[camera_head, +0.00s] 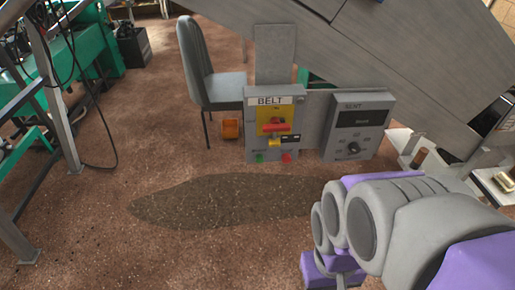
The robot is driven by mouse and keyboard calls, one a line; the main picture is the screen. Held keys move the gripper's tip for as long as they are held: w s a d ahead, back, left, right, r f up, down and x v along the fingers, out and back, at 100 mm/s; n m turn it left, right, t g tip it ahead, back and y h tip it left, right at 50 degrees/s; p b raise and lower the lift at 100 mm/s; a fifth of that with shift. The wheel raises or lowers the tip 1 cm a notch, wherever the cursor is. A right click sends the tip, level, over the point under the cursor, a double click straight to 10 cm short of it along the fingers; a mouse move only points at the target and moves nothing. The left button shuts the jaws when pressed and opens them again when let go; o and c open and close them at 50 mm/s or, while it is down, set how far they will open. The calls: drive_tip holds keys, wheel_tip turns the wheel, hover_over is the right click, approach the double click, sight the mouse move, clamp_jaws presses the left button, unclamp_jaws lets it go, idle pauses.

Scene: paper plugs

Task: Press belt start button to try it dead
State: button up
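The grey belt control box (262,98) stands in the middle, with a "BELT" label on top. Its yellow plate carries a red switch handle (280,127). A small yellow piece that looks like a padlock (274,142) and a dark tag (291,139) hang just below the handle. The green start button (259,157) is at the box's lower left, beside a red button (287,157). My grey and purple arm fills the lower right, in front of the box and apart from it. My gripper (328,268) seems to be at its lower end; its fingers cannot be made out.
A grey box with a dial and dark display (362,122) stands right of the belt box, under the sloping grey conveyor side (400,60). A chair (197,65) and an orange object (231,129) are to the left. A dark wet-looking patch (215,203) lies on open floor.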

clamp_jaws()
idle(1.4)
